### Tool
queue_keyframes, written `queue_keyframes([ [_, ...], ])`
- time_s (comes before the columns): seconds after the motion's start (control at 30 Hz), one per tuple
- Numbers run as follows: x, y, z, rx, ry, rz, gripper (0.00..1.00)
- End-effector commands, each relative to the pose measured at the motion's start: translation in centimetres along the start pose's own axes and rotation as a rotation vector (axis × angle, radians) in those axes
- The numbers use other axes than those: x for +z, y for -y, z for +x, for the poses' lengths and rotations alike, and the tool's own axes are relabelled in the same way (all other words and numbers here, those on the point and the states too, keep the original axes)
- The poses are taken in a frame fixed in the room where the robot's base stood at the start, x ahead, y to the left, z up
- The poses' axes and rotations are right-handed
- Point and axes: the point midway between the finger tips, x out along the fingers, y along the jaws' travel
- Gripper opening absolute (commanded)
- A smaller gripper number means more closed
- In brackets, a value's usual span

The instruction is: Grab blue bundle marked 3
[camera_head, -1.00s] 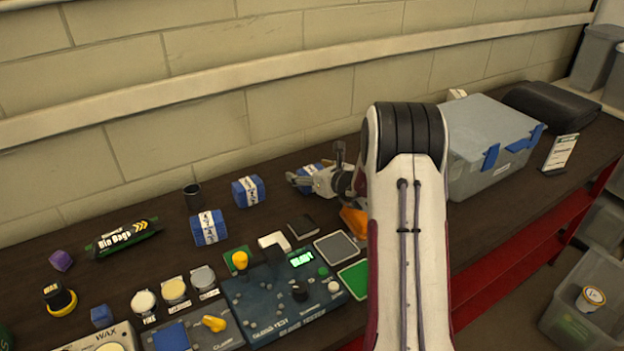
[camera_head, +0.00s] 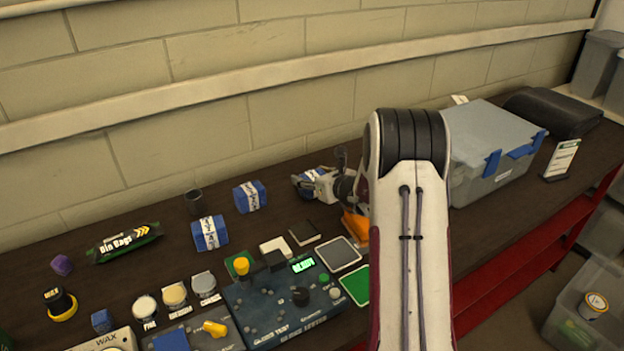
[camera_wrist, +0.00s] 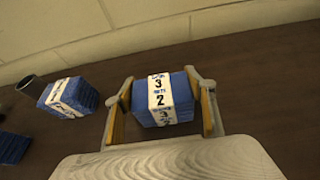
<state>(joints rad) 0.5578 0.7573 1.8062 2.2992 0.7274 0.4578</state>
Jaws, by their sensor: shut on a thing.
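A blue bundle (camera_wrist: 183,98) with a white paper band printed with a large 3 and a 2 sits between my fingers in the wrist view. My gripper (camera_wrist: 163,105) is shut on it, one tan-padded finger at each side. In the head view, my gripper (camera_head: 318,184) is at the bench's back, partly covering the bundle (camera_head: 308,177). Two more blue bundles with white bands lie to the left, a nearer one (camera_head: 209,233) and a farther one (camera_head: 250,196). Their numbers are not readable.
A dark cup (camera_head: 194,203) stands by the left bundles. A blue tester box (camera_head: 290,310) and several knobs fill the front. A grey lidded bin (camera_head: 495,145) stands to the right. The wall is close behind the bundles.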

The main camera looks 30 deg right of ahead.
Motion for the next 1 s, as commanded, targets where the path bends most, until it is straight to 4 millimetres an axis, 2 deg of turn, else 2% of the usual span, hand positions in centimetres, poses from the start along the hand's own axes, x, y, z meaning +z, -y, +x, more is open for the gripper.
queue_keyframes([
  [0.27,2.1,0.0,-0.8,-0.001,0.004,-0.002,0.30],
  [0.7,7.6,0.0,-3.1,-0.001,0.004,-0.002,0.30],
  [1.0,9.2,0.0,-3.7,-0.001,0.003,0.000,0.30],
])
